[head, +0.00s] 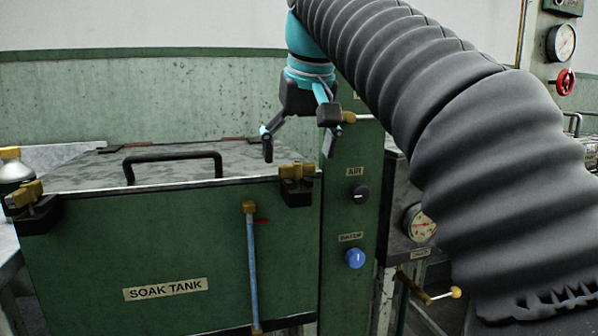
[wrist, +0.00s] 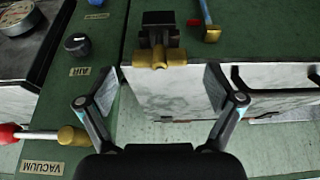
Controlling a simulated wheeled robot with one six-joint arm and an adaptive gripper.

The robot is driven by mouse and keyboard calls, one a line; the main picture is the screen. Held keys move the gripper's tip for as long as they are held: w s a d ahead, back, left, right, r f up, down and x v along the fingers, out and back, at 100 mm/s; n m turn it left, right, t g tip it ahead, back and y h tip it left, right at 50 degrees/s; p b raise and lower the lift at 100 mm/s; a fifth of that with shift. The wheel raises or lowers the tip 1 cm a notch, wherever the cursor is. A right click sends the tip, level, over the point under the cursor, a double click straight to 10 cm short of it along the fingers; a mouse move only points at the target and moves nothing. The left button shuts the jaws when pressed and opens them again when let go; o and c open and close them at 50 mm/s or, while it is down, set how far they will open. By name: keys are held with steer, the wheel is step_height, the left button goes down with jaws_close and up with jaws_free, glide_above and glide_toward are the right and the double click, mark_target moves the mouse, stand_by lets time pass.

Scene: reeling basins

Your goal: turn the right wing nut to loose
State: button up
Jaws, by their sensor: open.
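The right wing nut (head: 297,171) is brass and sits on a black clamp block at the right front corner of the soak tank (head: 165,243). In the wrist view the wing nut (wrist: 158,58) lies just beyond the fingertips, near the middle between them, with its wings spread left to right. My gripper (head: 298,149) is open and empty, pointing down just above the wing nut; it also shows in the wrist view (wrist: 157,85). The fingers appear apart from the nut. A second brass wing nut (head: 28,193) is on the tank's left front corner.
A black lid handle (head: 172,158) stands up left of the gripper. A green panel with a black AIR knob (head: 361,194) and a blue knob (head: 355,258) is at the right. A blue tube (head: 253,270) runs down the tank front. A VACUUM lever (wrist: 40,135) shows in the wrist view.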

steer(key=shift+x, duration=1.1)
steer(key=c, duration=1.1)
steer(key=shift+c, duration=0.2)
